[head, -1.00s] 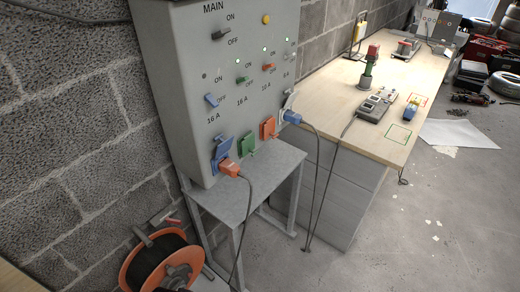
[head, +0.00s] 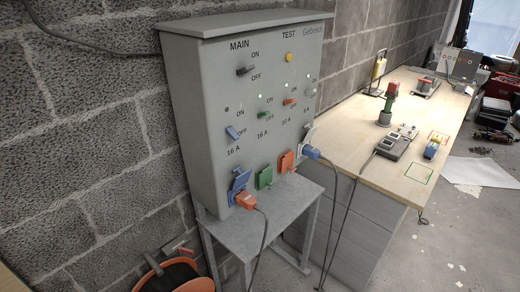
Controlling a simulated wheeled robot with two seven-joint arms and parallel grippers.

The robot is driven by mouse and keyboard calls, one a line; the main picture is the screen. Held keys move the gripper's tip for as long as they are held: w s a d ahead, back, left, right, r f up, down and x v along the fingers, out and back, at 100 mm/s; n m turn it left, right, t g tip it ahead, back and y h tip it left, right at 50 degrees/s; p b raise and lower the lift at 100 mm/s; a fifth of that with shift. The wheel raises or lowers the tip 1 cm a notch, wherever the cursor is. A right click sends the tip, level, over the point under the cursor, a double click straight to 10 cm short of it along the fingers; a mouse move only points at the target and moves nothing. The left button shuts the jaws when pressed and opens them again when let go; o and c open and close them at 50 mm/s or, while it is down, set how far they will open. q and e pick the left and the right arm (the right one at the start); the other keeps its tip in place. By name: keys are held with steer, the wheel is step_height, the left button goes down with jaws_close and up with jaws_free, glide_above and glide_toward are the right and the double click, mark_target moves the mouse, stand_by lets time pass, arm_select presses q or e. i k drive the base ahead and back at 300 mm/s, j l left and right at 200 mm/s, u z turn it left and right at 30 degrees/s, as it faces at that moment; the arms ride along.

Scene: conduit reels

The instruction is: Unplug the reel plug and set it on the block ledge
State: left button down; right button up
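The orange reel plug (head: 246,200) sits at the blue socket (head: 239,181) on the lower left of the grey panel (head: 205,125), with the blue flap raised above it. Its dark cable (head: 264,228) hangs down in front of the grey stand. The orange cable reel (head: 180,276) stands on the floor at the bottom left, partly cut off by the frame. A grey ledge (head: 285,212) on the stand lies under the sockets. I cannot tell whether this is the block ledge. Neither of my grippers is in view.
A blue plug (head: 311,152) sits at the panel's right side, its cable running down to the floor.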

mark_target(243, 198)
steer(key=u, duration=0.3)
steer(key=i+l+u, duration=0.1)
steer(key=l+u, duration=0.3)
steer(key=l, duration=0.15)
steer(key=l+u, duration=0.4)
steer(key=l, duration=1.55)
steer(key=i+j+u, duration=0.05)
